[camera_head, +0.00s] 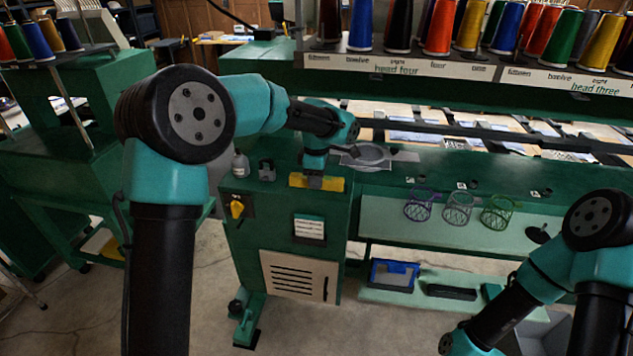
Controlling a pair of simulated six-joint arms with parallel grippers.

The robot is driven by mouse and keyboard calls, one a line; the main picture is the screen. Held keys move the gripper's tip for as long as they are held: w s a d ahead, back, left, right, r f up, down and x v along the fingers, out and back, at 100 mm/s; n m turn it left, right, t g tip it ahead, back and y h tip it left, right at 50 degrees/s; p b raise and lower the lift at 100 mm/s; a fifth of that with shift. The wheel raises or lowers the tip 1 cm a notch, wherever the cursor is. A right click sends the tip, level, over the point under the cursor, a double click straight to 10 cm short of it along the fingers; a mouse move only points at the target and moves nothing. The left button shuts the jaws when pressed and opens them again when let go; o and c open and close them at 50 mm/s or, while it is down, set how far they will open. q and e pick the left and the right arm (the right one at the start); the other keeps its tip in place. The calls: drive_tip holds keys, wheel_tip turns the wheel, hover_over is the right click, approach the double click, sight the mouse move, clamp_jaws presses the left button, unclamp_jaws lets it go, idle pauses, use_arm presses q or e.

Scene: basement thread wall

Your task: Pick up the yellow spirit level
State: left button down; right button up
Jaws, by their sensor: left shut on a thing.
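The yellow spirit level (332,184) is a short yellow bar on the top front edge of the green machine cabinet, near the middle of the camera_head view. My left gripper (314,178) points down onto it and is shut on it, hiding part of its middle. I cannot tell whether the level touches the surface under it. My right arm comes in at the lower right, with its wrist near the bottom edge. The fingers of my right gripper are out of view.
A grey bottle (240,164) and a small dark object (266,170) stand left of the level. Purple (418,207), grey and green wire baskets hang further right. Thread cones (439,28) line the rack above.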

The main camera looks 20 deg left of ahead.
use_arm(q)
drive_tip(key=shift+r, duration=0.1)
drive_tip(key=shift+r, duration=1.6)
drive_tip(key=shift+s+d+r, duration=0.1)
drive_tip(key=shift+s+r, duration=0.05)
drive_tip(key=shift+s, duration=0.1)
drive_tip(key=s+d+r, duration=0.1)
drive_tip(key=s+d, duration=0.3)
drive_tip(key=s, duration=1.1)
drive_tip(key=shift+r, duration=0.15)
drive_tip(key=shift+d, duration=0.1)
